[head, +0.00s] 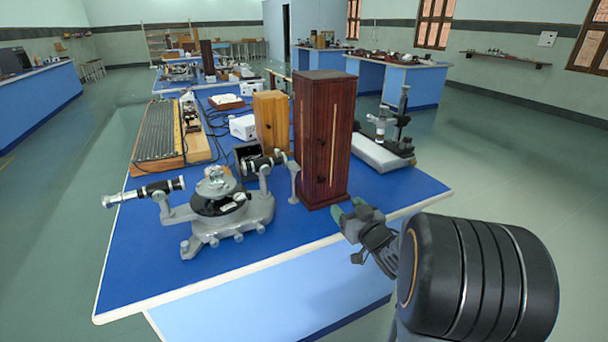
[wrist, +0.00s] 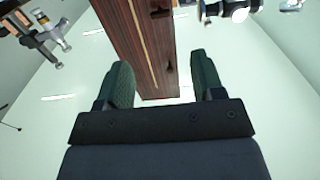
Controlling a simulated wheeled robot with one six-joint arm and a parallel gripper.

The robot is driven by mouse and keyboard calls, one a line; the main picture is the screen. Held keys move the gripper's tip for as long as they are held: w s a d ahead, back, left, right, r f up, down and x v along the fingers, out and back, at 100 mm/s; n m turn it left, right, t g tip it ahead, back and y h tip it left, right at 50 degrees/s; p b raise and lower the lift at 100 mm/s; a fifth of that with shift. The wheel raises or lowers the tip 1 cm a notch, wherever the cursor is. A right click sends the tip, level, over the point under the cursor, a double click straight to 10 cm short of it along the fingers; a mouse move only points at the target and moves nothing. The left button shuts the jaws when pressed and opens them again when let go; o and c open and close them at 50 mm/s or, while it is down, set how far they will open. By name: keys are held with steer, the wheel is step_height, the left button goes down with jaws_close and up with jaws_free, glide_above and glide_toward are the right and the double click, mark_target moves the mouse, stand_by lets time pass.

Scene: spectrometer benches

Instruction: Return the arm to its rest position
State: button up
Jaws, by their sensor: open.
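My gripper (head: 349,213) is at the front right edge of the blue-topped bench (head: 290,240) in the head view, close in front of the tall dark wooden box (head: 324,140). In the wrist view my gripper (wrist: 163,82) has its two green-padded fingers spread apart. Nothing is held between them. The wooden box (wrist: 140,45) shows beyond the fingertips there. I cannot tell the exact gap between fingers and box. The black arm segment (head: 480,275) at the lower right is mine.
A grey spectrometer (head: 228,205) stands left of the box, near the front edge. A lighter wooden box (head: 271,122) and a microscope-like instrument (head: 388,135) stand behind. A wooden-framed board (head: 160,135) lies at left. Open floor (head: 520,180) is at right.

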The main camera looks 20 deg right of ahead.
steer(key=s+d+f+m+g+h, duration=0.2)
steer(key=d+f+g+h, duration=0.2)
steer(key=d+f+h, duration=0.15)
steer(key=s+a+m+g+p, duration=0.1)
steer(key=s+m+g+p, duration=0.15)
steer(key=s+g, duration=0.4)
steer(key=s+a+r+n+g+y+p, duration=0.1)
steer(key=s+a+r+p, duration=0.3)
steer(key=a+r, duration=0.4)
steer(key=s+a+r+n+g+y+p, duration=0.2)
steer(key=s+a+r+p, duration=0.2)
steer(key=a+r+p, duration=0.3)
steer(key=a, duration=0.3)
steer(key=shift+s+a+r+g, duration=0.2)
steer(key=shift+a+r+g, duration=0.05)
steer(key=shift+r+g, duration=0.15)
